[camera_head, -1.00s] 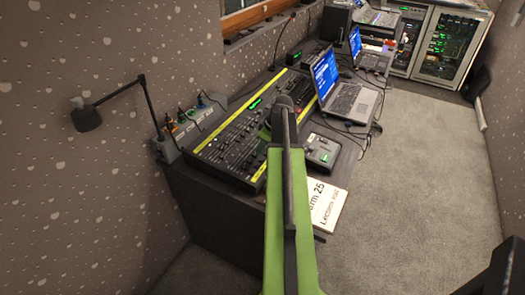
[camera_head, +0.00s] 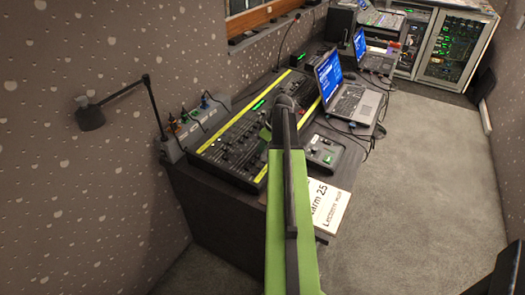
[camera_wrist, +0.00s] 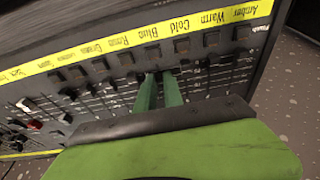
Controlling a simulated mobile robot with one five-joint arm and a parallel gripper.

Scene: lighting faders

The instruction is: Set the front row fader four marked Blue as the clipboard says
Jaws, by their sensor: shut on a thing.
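The lighting desk (camera_head: 238,138) stands on the dark table, with a yellow label strip along its edge. In the wrist view the strip (camera_wrist: 140,32) reads Amber, Warm, Cold, Blue and more. My gripper (camera_wrist: 159,77) has its green fingers down at the fader row, just below the square button under Blue (camera_wrist: 152,52). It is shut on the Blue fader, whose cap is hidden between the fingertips.
Neighbouring faders and buttons (camera_wrist: 211,38) sit close on both sides of the fingers. A small control box (camera_head: 322,152) and a laptop (camera_head: 345,95) stand right of the desk. A desk lamp (camera_head: 90,118) is at left. Carpet (camera_head: 420,190) at right is clear.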

